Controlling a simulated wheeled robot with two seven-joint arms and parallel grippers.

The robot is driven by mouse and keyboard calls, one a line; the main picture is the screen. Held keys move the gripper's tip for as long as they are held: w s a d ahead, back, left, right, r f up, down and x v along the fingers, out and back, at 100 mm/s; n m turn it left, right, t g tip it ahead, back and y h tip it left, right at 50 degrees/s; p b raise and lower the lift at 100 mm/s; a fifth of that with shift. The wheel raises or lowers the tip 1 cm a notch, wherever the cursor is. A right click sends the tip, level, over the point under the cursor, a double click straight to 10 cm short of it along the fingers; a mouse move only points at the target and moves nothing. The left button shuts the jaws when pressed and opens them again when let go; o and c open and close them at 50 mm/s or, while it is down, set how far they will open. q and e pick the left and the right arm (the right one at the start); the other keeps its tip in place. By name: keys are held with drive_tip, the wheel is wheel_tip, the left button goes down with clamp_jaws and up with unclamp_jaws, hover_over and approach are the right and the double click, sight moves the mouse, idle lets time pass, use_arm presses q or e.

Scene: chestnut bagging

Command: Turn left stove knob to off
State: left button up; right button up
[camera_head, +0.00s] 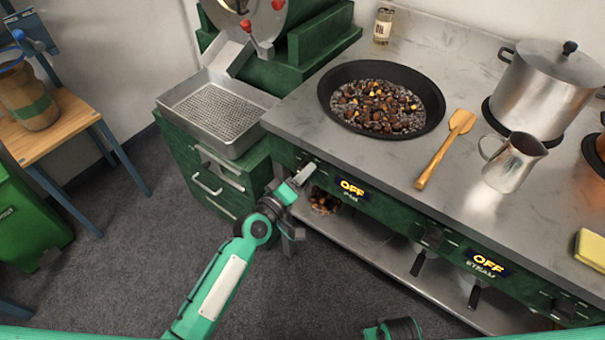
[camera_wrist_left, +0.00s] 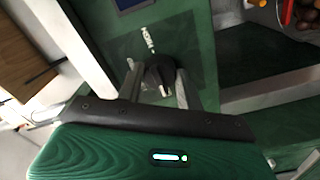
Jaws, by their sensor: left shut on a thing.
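The left stove knob (camera_wrist_left: 158,72) is dark and round, on the green front panel in the left wrist view. My left gripper (camera_head: 304,172) is at the panel's left end, with one finger on each side of the knob, shut on it. In the head view the gripper mostly hides the knob. The display (camera_head: 352,189) just right of the gripper reads "OFF" with "PAN" below. My right gripper is not in view.
A black pan of chestnuts (camera_head: 336,111) stands on the counter (camera_head: 300,112) above the knob. A wooden spatula (camera_head: 446,147), metal jug (camera_head: 513,164) and lidded pot (camera_head: 540,95) stand to the right. A second display (camera_head: 488,262) reads "OFF STEAM". A metal tray (camera_head: 192,96) is at left.

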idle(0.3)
use_arm(q)
drive_tip(key=o, duration=1)
drive_tip(key=shift+b+v, duration=0.45)
drive_tip(key=shift+v, duration=6.5)
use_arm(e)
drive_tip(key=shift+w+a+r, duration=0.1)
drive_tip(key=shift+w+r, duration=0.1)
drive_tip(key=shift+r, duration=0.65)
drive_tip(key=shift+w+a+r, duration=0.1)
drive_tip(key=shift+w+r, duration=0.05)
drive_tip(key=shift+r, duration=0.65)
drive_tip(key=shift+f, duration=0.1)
